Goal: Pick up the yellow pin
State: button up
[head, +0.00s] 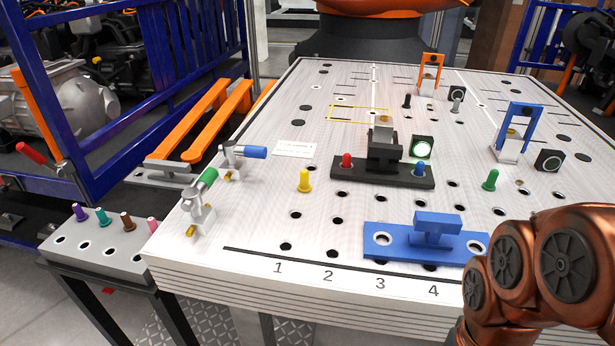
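The yellow pin (304,180) stands upright on the white perforated table top (330,228), left of the middle, behind the printed numbers 1 and 2. It has a rounded top and a wider collar at its foot. Nothing touches it. My gripper is not in this view. Only copper-coloured links of my arm show at the lower right, well to the right of the pin.
A black fixture (383,171) with a red pin (347,161) and a blue pin stands right of the yellow pin. Toggle clamps with green (205,179) and blue handles stand left. A blue block (425,240) lies in front right. A green pin (490,180) stands further right.

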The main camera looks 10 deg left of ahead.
aim_at(304, 186)
jog(key=k, duration=0.65)
jog(key=u, duration=0.9)
jog(key=i, duration=0.95)
jog(key=u, duration=0.3)
